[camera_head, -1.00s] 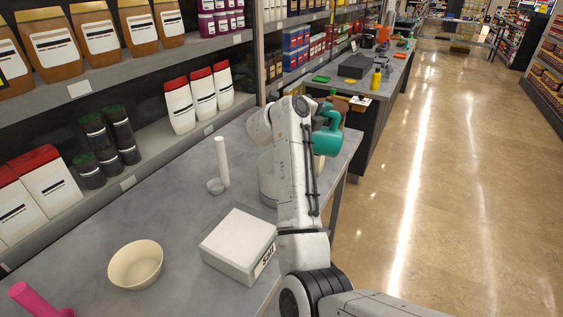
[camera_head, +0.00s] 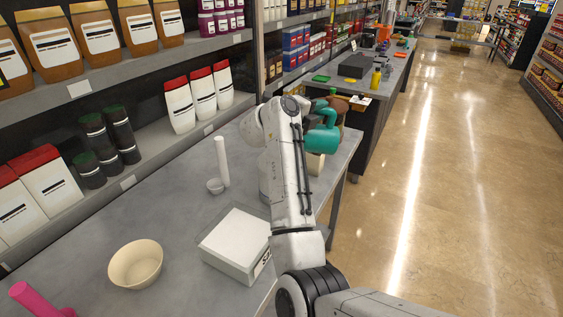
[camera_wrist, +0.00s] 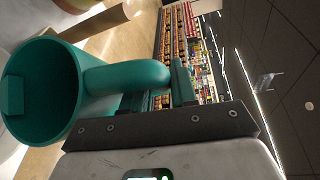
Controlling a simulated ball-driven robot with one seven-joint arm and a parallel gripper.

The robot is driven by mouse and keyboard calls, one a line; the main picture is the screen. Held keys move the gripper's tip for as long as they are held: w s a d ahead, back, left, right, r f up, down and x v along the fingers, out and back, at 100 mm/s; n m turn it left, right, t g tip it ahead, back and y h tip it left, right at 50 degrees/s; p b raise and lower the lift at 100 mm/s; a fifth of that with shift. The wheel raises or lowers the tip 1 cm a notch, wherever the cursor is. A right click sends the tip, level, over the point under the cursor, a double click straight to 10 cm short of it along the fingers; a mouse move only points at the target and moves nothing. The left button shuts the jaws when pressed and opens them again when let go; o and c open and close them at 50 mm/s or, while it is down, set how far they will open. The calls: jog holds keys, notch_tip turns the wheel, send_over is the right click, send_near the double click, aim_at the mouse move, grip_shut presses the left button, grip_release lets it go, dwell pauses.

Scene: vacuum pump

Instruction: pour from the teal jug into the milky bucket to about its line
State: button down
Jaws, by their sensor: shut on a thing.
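The teal jug (camera_head: 322,141) is up off the table at the far end, just right of my arm, and looks tilted. In the wrist view the jug (camera_wrist: 85,85) shows its open mouth and dark inside; I cannot make out liquid in it. My gripper (camera_wrist: 160,92) is shut on its handle. A pale, milky round vessel (camera_head: 264,180), likely the bucket, stands on the table left of and mostly behind my arm. Its line and any contents are hidden, and I cannot tell whether the jug's mouth is over it.
A white box (camera_head: 233,243) labelled salt lies near my arm. A cream bowl (camera_head: 135,264), a white upright cylinder (camera_head: 222,160), a small grey cup (camera_head: 215,186) and a pink object (camera_head: 38,299) stand on the grey table. Shelves line the left side; the right floor is clear.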

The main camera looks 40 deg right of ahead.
aim_at(337, 129)
jog(key=s+d, duration=0.1)
jog(key=s+d+f+m+y, duration=0.1)
jog(key=shift+s+d, duration=0.15)
jog(key=shift+d, duration=0.2)
jog(key=shift+s+d+f+y+p, duration=0.1)
jog(key=shift+s+d+y+p, duration=0.1)
jog(key=shift+y+p, duration=0.4)
jog(key=shift+s+d+f+m+t+p, duration=0.2)
jog(key=shift+f+m+p, duration=0.1)
jog(key=shift+f, duration=0.15)
jog(key=shift+s+d+f+m+t+p, duration=0.15)
jog(key=shift+f+m+p, duration=0.15)
jog(key=shift+f, duration=0.15)
jog(key=shift+s+d+f+y+p, duration=0.2)
jog(key=shift+d+f+y+p, duration=0.2)
jog(key=shift+y+p, duration=0.3)
jog(key=s+d+f+m+t+y+b, duration=0.2)
jog(key=d+f+y+b, duration=0.1)
jog(key=f+b, duration=0.2)
jog(key=s+d+f+m+t+y+b, duration=0.2)
jog(key=f+b, duration=0.4)
jog(key=f, duration=0.3)
jog(key=shift+s+d+m+t+y, duration=0.35)
jog(key=shift+s+d+m+y, duration=0.35)
jog(key=shift+y, duration=0.3)
jog(key=shift+f+b, duration=0.15)
jog(key=shift+b, duration=0.35)
